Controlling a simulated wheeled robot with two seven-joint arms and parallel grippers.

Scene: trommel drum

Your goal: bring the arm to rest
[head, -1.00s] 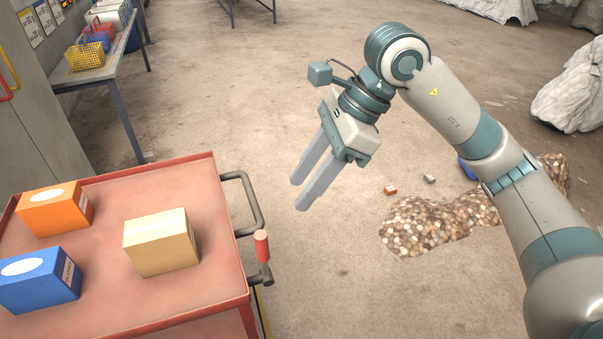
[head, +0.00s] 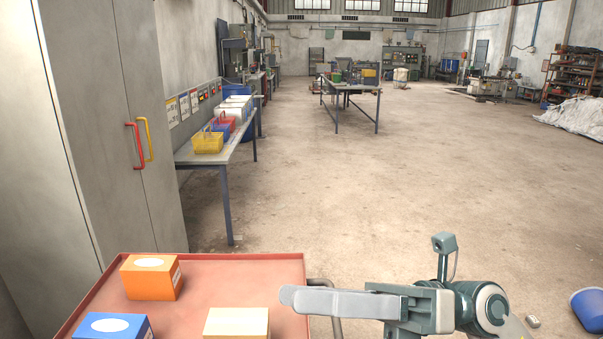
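My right gripper (head: 295,299) is at the bottom of the head view, in front of the right edge of the red cart top. Its two grey fingers point left and overlap in this view, one staggered behind the other, with nothing seen between them. My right wrist (head: 482,306) shows at the bottom, and the rest of the arm is cut off by the frame. My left gripper is not in view.
A red cart (head: 215,270) holds an orange box (head: 150,283), a blue box (head: 112,328) and a cream box (head: 237,322). A grey cabinet (head: 110,130) stands left. A blue bucket (head: 588,309) is lower right. Open floor lies ahead.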

